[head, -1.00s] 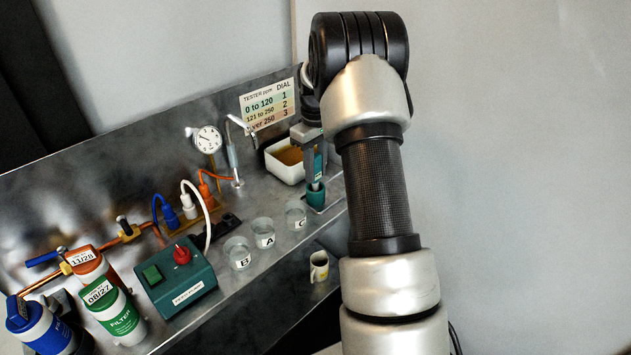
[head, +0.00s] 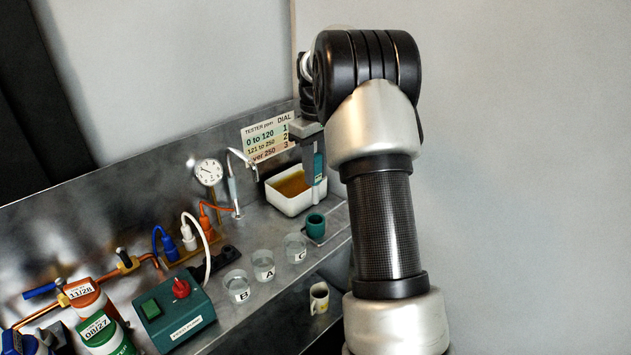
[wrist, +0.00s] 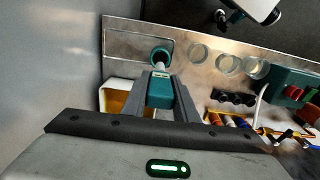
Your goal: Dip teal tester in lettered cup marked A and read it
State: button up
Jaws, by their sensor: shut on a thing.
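My gripper (head: 313,172) is shut on the teal tester (head: 319,167), which hangs upright. In the wrist view the tester (wrist: 160,92) sits between both fingers, its pale tip pointing toward the teal holder (wrist: 161,55). In the head view the tester is above the empty-looking teal holder (head: 315,226). The clear cup marked A (head: 263,262) stands on the steel counter, left of the holder, between cup C (head: 295,247) and cup B (head: 237,285). The tester's display cannot be read.
A white tub (head: 291,203) of amber liquid stands behind the holder, near a tap. A sign (head: 268,137) gives ppm ranges and dial numbers. A teal box with a red knob (head: 174,313) stands left of the cups. A mug (head: 319,297) is on a lower shelf.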

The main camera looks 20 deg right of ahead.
jog(key=shift+r+p, duration=3)
jog(key=shift+r, duration=0.55)
